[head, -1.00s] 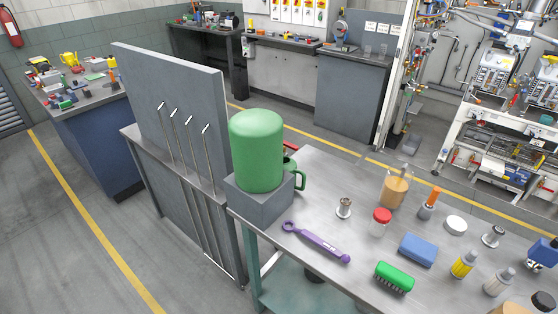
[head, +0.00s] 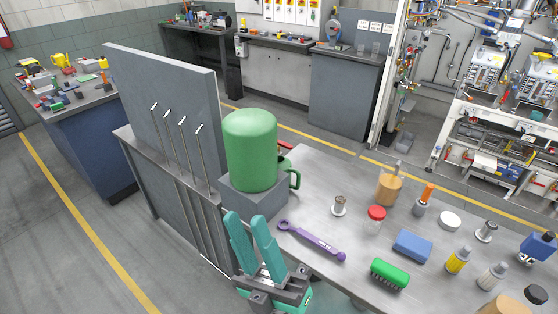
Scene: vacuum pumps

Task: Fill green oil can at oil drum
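The green oil drum (head: 250,150) stands upright on a grey block (head: 257,205) at the table's left end. A green can with a looped handle (head: 296,179) stands behind and right of the drum, which hides most of it. I take it to be the oil can. My gripper (head: 246,221), with teal fingers, is at the bottom centre, in front of the block in the picture. Its fingers are apart with nothing between them. It is apart from the can.
The metal table (head: 335,215) holds a purple wrench (head: 312,241), a green brush (head: 389,272), a blue sponge (head: 412,244), a red-lidded jar (head: 375,219) and several bottles. A tall grey panel (head: 165,110) with metal rods stands left of the drum. Floor is clear at left.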

